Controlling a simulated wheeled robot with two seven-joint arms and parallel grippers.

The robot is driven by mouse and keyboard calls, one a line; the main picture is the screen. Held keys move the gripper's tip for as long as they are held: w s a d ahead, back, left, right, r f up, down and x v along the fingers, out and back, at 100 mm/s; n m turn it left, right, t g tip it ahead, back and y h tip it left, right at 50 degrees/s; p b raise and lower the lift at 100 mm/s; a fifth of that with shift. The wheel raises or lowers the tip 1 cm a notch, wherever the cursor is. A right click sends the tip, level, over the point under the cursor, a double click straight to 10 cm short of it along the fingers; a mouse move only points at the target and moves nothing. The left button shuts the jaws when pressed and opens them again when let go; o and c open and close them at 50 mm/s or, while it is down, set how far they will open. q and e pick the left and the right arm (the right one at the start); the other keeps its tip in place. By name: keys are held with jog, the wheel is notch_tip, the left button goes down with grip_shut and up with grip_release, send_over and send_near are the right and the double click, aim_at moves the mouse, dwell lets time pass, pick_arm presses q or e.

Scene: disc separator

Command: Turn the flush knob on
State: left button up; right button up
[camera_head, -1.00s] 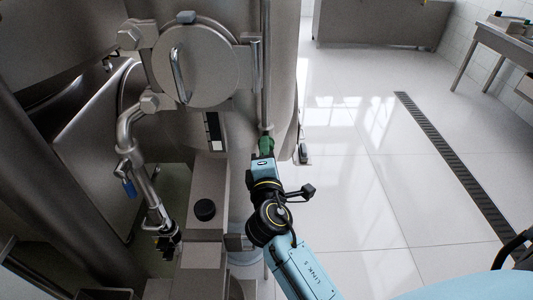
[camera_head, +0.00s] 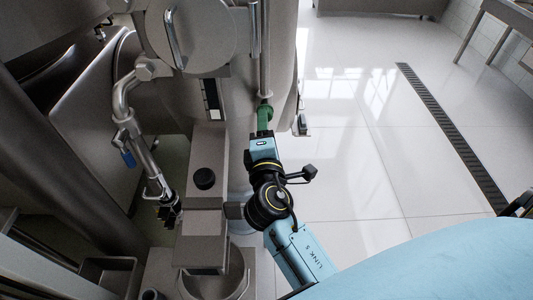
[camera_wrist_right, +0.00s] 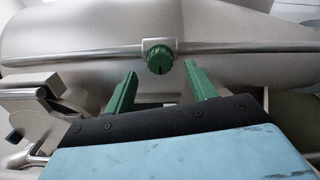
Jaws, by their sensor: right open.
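The flush knob (camera_wrist_right: 160,58) is a small round green knob with a dark mark on its face, mounted on a pale square plate on a metal pipe in the right wrist view. In the head view a green part (camera_head: 265,108) shows on the vertical pipe just beyond my right fingertips. My right gripper (camera_wrist_right: 161,80) has two green fingers, open and empty. The knob lies between and just beyond the fingertips in the picture, with no visible contact. In the head view my right gripper (camera_head: 264,120) partly blocks this spot. My left gripper is out of view.
The large steel separator (camera_head: 233,125) fills the middle. A grey box with a black round knob (camera_head: 204,178) stands left of my right arm. A pipe with a blue-handled valve (camera_head: 129,158) is further left. Tiled floor (camera_head: 360,140) with a dark drain (camera_head: 450,135) is clear at right.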

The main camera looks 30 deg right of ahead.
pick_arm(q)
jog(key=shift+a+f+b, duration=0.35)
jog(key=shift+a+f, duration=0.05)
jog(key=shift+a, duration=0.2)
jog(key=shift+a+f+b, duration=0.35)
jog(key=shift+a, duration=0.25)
pick_arm(e)
jog(key=v, duration=1)
